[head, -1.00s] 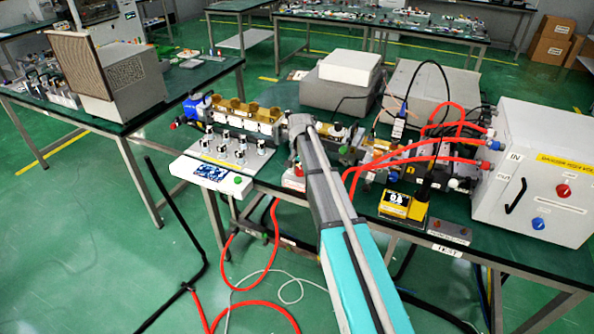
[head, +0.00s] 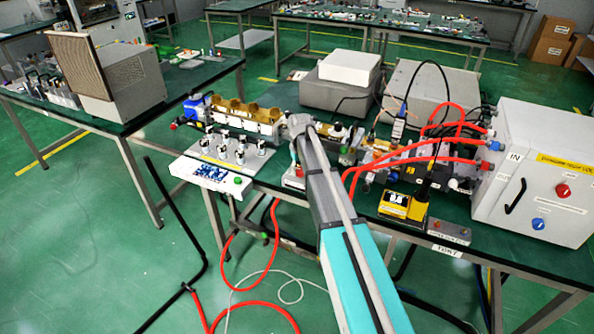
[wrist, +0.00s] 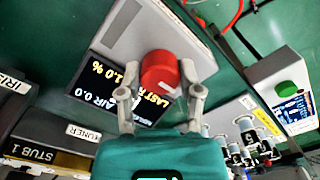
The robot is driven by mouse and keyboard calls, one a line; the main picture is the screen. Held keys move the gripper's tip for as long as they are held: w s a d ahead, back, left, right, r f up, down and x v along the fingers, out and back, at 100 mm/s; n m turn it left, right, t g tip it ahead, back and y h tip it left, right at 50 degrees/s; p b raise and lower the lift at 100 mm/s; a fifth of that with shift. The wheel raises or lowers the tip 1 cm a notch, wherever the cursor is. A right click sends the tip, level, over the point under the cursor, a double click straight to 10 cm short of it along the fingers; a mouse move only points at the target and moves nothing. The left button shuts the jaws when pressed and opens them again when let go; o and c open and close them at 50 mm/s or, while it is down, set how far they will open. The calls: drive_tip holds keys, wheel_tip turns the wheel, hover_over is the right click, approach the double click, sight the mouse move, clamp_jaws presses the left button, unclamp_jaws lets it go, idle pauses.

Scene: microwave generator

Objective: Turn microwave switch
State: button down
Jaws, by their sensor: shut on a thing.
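The switch is a red round knob (wrist: 160,73) on a light grey box (wrist: 185,30) in the wrist view. The box has a dark display (wrist: 112,84) with yellow and white text beside the knob. My gripper (wrist: 158,85) is shut on the red knob, with one grey finger on each side of it. In the head view my arm hides the knob and the fingertips, and part of the box (head: 291,183) shows beside the arm.
A panel with several silver knobs (head: 215,170) stands left of my arm. A yellow meter (head: 394,204) and red cables (head: 432,160) are to the right. A white cabinet (head: 545,170) stands at the right end of the table.

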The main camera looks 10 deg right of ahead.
drive_tip(key=shift+w, duration=0.25)
drive_tip(key=shift+c, duration=1.3)
unclamp_jaws()
drive_tip(key=shift+s, duration=0.1)
drive_tip(key=shift+s, duration=0.2)
drive_tip(key=s+r+m+p, duration=0.1)
drive_tip(key=s+r+p, duration=0.1)
drive_tip(key=s, duration=1.2)
drive_tip(key=s+a+r+p, duration=0.1)
drive_tip(key=s+r+p, duration=0.2)
drive_tip(key=s, duration=1.2)
drive_tip(key=shift+r+m+p, duration=0.35)
drive_tip(key=shift+m, duration=0.05)
